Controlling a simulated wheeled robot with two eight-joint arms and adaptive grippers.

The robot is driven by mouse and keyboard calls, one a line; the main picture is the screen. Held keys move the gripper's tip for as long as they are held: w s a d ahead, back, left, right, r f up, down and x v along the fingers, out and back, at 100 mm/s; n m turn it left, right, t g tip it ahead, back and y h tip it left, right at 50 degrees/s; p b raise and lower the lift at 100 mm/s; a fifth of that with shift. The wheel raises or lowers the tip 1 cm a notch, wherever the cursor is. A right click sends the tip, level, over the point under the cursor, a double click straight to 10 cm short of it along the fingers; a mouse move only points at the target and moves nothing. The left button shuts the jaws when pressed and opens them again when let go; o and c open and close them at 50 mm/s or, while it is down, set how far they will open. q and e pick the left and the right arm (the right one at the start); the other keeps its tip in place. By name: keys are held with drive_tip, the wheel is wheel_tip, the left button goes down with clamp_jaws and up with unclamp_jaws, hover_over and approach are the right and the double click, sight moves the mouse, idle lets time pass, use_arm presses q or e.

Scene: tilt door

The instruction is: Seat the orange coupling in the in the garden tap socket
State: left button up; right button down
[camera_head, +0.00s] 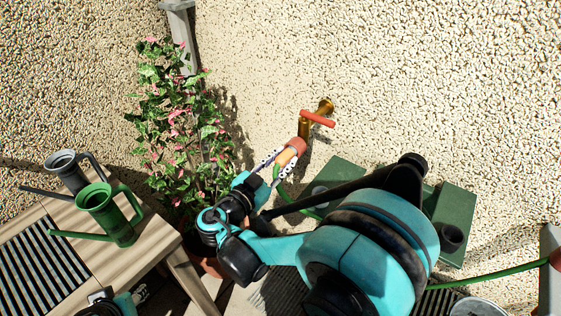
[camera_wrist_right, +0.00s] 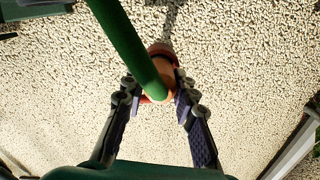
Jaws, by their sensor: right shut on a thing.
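The brass garden tap (camera_head: 303,128) with its red-orange handle sticks out from the wall in the head view. The orange coupling (camera_head: 287,157) is just below the tap's spout, tilted, with its reddish end toward it; I cannot tell whether they touch. My right gripper (camera_head: 282,160) is shut on the coupling, a finger on each side. In the right wrist view, the coupling (camera_wrist_right: 160,94) is between the fingers, partly hidden by the green hose. My left gripper (camera_head: 104,303) shows only partly at the bottom left; its fingers are not clear.
A slatted wooden table (camera_head: 75,238) at the left holds a green watering can (camera_head: 112,214) and a grey one (camera_head: 66,172). A flowering climbing plant (camera_head: 180,115) stands left of the tap. A dark green box (camera_head: 452,215) is behind my right arm. The wall right of the tap is clear.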

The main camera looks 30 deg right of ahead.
drive_tip(key=shift+d, duration=0.1)
drive_tip(key=c, duration=1.1)
unclamp_jaws()
drive_tip(key=v, duration=1.2)
